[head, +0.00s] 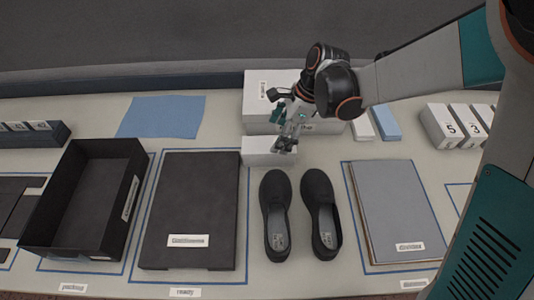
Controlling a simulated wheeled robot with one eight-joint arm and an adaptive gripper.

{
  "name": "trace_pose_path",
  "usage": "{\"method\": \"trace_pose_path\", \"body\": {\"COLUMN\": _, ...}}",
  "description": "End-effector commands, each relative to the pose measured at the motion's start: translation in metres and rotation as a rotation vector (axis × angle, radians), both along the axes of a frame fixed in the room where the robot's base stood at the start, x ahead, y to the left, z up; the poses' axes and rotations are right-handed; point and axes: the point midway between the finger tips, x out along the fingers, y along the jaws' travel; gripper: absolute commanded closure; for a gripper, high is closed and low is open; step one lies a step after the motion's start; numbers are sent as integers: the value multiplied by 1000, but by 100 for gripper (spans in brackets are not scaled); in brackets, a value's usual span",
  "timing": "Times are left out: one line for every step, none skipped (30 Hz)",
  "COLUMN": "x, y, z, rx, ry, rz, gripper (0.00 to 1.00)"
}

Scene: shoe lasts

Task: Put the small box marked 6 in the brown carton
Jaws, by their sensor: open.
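Boxes with digits stand at the right: one white box reads 5 (450,129) and the one beside it reads 3 (475,127). I cannot read a 6 on any box. A small white box (258,152) lies in the middle, in front of a larger white box; no digit shows on it. My gripper (286,146) is open, pointing down at the right part of this small box; I cannot tell whether it touches. No clearly brown carton shows; a very dark, open, empty box (32,245) with a label stands at the left.
A dark flat lid or board (190,205) lies right of the open box. Black shoes (276,215) stand in the middle. A grey flat panel (402,205) lies at right, a blue cloth (162,116) behind. A larger white box (258,90) stands behind my gripper.

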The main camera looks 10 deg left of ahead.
Motion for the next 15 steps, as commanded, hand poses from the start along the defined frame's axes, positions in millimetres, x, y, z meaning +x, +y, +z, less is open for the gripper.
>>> {"method": "trace_pose_path", "body": {"x": 0, "y": 3, "z": -7, "rx": 0, "ry": 0, "rz": 1, "gripper": 18}}
{"method": "trace_pose_path", "body": {"x": 0, "y": 3, "z": -9, "rx": 0, "ry": 0, "rz": 0, "gripper": 18}}
{"method": "trace_pose_path", "body": {"x": -1, "y": 4, "z": -11, "rx": 0, "ry": 0, "rz": 0, "gripper": 18}}
{"method": "trace_pose_path", "body": {"x": -1, "y": 5, "z": -13, "rx": 0, "ry": 0, "rz": -1, "gripper": 18}}
{"method": "trace_pose_path", "body": {"x": -1, "y": 5, "z": -13, "rx": 0, "ry": 0, "rz": -1, "gripper": 18}}
{"method": "trace_pose_path", "body": {"x": -1, "y": 6, "z": -15, "rx": 0, "ry": 0, "rz": -1, "gripper": 18}}
{"method": "trace_pose_path", "body": {"x": -2, "y": 6, "z": -16, "rx": 0, "ry": 0, "rz": -1, "gripper": 18}}
{"method": "trace_pose_path", "body": {"x": -2, "y": 7, "z": -17, "rx": 0, "ry": 0, "rz": -1, "gripper": 18}}
{"method": "trace_pose_path", "body": {"x": -2, "y": 9, "z": -19, "rx": 0, "ry": 0, "rz": -1, "gripper": 18}}
{"method": "trace_pose_path", "body": {"x": -3, "y": 10, "z": -22, "rx": 0, "ry": 0, "rz": -1, "gripper": 18}}
{"method": "trace_pose_path", "body": {"x": -3, "y": 12, "z": -25, "rx": 0, "ry": 0, "rz": 0, "gripper": 18}}
{"method": "trace_pose_path", "body": {"x": -4, "y": 15, "z": -30, "rx": 0, "ry": 0, "rz": 1, "gripper": 18}}
{"method": "trace_pose_path", "body": {"x": -4, "y": 17, "z": -34, "rx": 1, "ry": 0, "rz": 1, "gripper": 18}}
{"method": "trace_pose_path", "body": {"x": -5, "y": 20, "z": -38, "rx": 1, "ry": -1, "rz": 2, "gripper": 18}}
{"method": "trace_pose_path", "body": {"x": -6, "y": 23, "z": -43, "rx": 1, "ry": -1, "rz": 2, "gripper": 18}}
